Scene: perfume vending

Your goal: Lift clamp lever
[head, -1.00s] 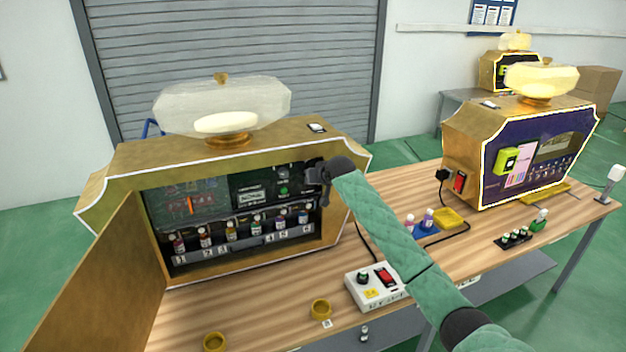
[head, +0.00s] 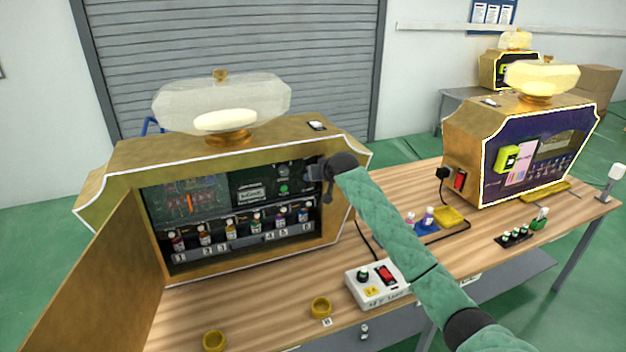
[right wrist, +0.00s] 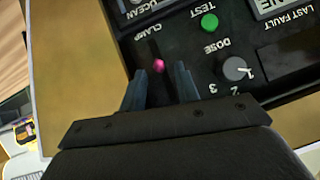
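The clamp lever shows in the right wrist view as a small pink knob (right wrist: 158,66) beside the CLAMP label on a black control panel (right wrist: 190,65). My right gripper (right wrist: 160,88) is open, with its two fingers apart on either side of the lever and the knob showing between and just beyond the tips. I cannot tell whether a finger touches it. In the head view my right gripper (head: 314,173) is at the right side of the open gold machine (head: 130,160), and it hides the lever there. My left gripper is not in view.
The panel's green TEST button (right wrist: 209,21) and DOSE knob (right wrist: 235,68) are close to my right gripper. Numbered bottles (head: 229,229) stand in a row inside the machine. Its door (head: 105,280) hangs open at left. A switch box (head: 378,286) sits below my arm.

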